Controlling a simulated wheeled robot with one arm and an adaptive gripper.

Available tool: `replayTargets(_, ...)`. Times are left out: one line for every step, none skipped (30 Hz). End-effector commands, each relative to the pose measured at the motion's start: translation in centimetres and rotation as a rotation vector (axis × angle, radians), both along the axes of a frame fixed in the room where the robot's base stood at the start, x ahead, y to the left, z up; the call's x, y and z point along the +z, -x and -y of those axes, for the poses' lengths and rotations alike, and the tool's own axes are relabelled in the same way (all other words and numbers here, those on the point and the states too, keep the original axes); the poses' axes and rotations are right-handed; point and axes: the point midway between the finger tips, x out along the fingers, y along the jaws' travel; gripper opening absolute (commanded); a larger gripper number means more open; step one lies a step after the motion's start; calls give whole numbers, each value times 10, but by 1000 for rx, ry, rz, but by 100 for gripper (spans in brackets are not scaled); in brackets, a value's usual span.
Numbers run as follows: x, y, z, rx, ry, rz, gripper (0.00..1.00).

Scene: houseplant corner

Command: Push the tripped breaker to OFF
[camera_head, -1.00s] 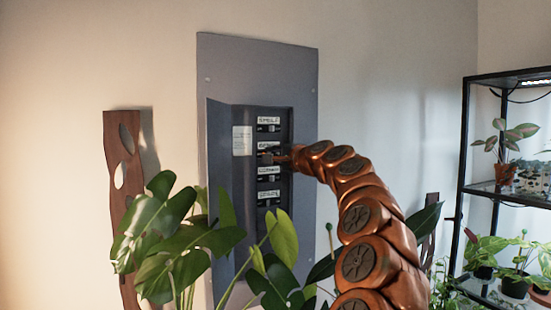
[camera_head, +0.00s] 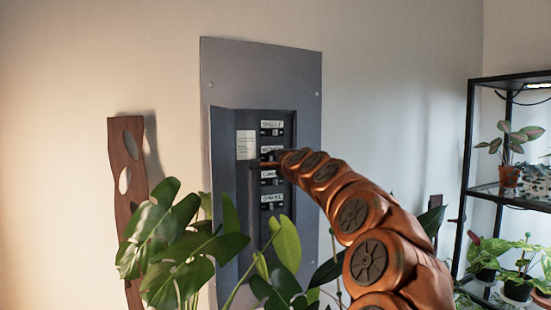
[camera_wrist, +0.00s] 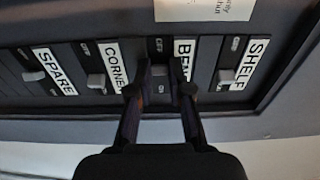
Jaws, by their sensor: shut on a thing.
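The grey breaker panel (camera_head: 300,85) is on the wall, with a column of labelled breakers in its recess. The wrist view shows the labels SPARE (camera_wrist: 55,72), CORNER (camera_wrist: 116,66), one starting "BE" (camera_wrist: 184,60) and SHELF (camera_wrist: 257,62). My gripper (camera_wrist: 161,76) is at the "BE" breaker, second from the top in the head view, its fingers shut on that breaker's lever. The fingers hide most of this lever, so its exact position is unclear. The SPARE lever (camera_wrist: 35,76), CORNER lever (camera_wrist: 97,80) and SHELF lever (camera_wrist: 222,77) stand clear of the fingers.
A broad-leaved plant (camera_head: 165,240) stands before the panel's lower left. A wooden board with holes (camera_head: 128,210) is on the wall at left. A black shelf rack (camera_head: 470,130) with potted plants stands at right. A paper notice (camera_head: 246,145) is beside the breakers.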

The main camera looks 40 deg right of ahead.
Motion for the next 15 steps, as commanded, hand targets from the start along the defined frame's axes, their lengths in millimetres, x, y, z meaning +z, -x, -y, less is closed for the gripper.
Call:
replayTargets(2, 1, 1, -3, 2, 4, 0)
replayTargets(2, 1, 1, -3, 2, 4, 0)
replayTargets(2, 1, 1, -3, 2, 4, 0)
replayTargets(2, 1, 1, -3, 2, 4, 0)
replayTargets(2, 1, 1, -3, 1, 3, 0)
replayTargets(2, 1, 1, -3, 1, 3, 0)
replayTargets(2, 1, 1, -3, 1, 3, 21)
replayTargets(2, 1, 1, -3, 1, 3, 24)
replayTargets(1, 1, 1, -2, 1, 3, 28)
replayTargets(1, 1, 1, -2, 1, 3, 31)
replayTargets(1, 1, 1, -2, 1, 2, 34)
replayTargets(1, 1, 1, -1, 1, 2, 38)
replayTargets(1, 1, 0, -1, 1, 2, 41)
replayTargets(1, 1, 0, 0, 1, 2, 44)
replayTargets(1, 0, 0, 0, 1, 2, 44)
